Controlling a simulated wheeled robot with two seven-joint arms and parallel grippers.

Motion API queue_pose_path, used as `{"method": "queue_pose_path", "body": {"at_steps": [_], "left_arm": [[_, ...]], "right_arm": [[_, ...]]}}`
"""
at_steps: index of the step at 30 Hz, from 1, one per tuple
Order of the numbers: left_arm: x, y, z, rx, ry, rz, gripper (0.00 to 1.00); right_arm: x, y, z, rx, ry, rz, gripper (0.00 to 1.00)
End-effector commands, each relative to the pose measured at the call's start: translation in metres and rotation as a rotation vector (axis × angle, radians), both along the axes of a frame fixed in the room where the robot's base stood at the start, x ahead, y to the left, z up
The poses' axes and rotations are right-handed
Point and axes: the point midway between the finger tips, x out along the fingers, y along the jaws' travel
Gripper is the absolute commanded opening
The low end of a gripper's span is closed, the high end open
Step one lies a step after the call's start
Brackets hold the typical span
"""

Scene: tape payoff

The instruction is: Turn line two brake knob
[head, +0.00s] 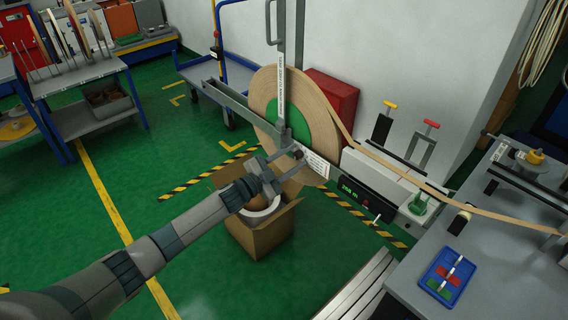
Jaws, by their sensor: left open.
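A large tan tape reel (318,117) with a green centre hangs on a grey payoff frame with an upright post (298,60). A small dark round knob (298,153) shows low on the frame, in front of the reel. I cannot read any line number on it. My left gripper (286,161) comes in from the lower left and is open, its fingertips close to this knob. I cannot tell whether they touch it. A white label plate (316,163) is just right of the knob. My right gripper is not in view.
An open cardboard box (262,232) with a pale ring inside stands below my left gripper. The tape runs right over a splice unit (385,175) with yellow and red handles, a green knob (418,205) and a display. A grey table with a blue tray (447,276) is at right.

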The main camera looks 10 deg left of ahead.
Motion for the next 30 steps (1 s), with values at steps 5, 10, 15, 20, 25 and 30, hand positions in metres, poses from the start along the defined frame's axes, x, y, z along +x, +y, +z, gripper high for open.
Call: {"method": "queue_pose_path", "body": {"at_steps": [5,10,15,20,25,30], "left_arm": [[-0.007,0.005,-0.001,0.001,0.001,0.001,0.40],[-0.023,0.016,-0.002,0.001,0.001,0.000,0.40],[-0.048,0.032,-0.003,0.001,0.001,0.000,0.40],[-0.076,0.050,-0.005,0.002,0.003,0.001,0.40],[-0.104,0.069,-0.006,0.003,0.002,0.001,0.40],[-0.127,0.084,-0.006,0.001,0.002,0.001,0.40]], "right_arm": [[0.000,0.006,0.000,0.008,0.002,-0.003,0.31],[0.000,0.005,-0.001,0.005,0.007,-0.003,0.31],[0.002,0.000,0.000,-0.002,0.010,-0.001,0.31],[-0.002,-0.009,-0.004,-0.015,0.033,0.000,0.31],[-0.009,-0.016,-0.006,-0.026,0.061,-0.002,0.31],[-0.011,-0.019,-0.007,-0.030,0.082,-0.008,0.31]]}}
